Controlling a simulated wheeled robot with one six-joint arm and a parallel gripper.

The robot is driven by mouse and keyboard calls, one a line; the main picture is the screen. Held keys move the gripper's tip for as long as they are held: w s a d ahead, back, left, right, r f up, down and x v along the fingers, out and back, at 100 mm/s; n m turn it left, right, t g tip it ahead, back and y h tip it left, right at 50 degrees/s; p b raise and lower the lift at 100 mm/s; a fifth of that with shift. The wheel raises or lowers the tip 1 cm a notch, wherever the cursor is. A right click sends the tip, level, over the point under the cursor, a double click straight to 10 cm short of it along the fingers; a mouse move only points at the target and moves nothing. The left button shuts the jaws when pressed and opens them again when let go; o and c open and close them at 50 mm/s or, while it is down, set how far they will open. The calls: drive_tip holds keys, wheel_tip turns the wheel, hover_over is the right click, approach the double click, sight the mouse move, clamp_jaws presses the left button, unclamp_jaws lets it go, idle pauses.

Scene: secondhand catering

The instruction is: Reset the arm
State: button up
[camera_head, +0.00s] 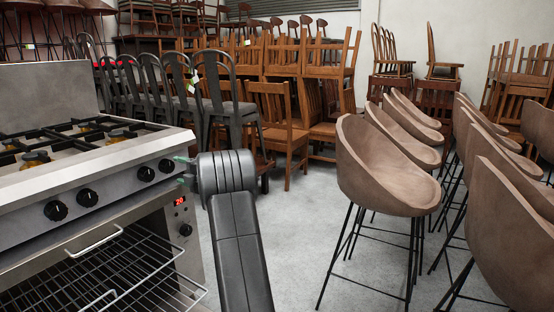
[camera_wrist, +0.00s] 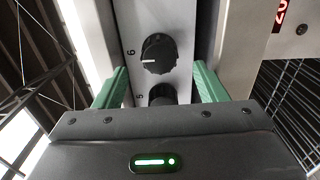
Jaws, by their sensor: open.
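My gripper (camera_wrist: 160,74) shows in the wrist view with its two green fingers apart and nothing held between them. A black stove knob (camera_wrist: 158,54) lies ahead between the fingers, and a second knob (camera_wrist: 162,94) is partly hidden by the gripper body. I cannot tell whether either finger touches the stove. In the head view my dark arm reaches to the stove front (camera_head: 110,195). Only a bit of green finger shows there, beside the right-hand knobs (camera_head: 166,165); the rest of the gripper is hidden by the arm.
The steel stove (camera_head: 50,88) has an oven with wire racks (camera_head: 120,270) below and a red lit display (camera_head: 179,201). Brown bar stools (camera_head: 385,170) stand at right. Metal chairs (camera_head: 225,110) and stacked wooden chairs (camera_head: 290,60) fill the back. Grey floor (camera_head: 290,250) is free in the middle.

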sight(171, 167)
drive_tip(key=x, duration=0.5)
drive_tip(key=shift+w+a+b, duration=0.2)
drive_tip(key=shift+a+b, duration=0.1)
drive_tip(key=shift+a, duration=0.05)
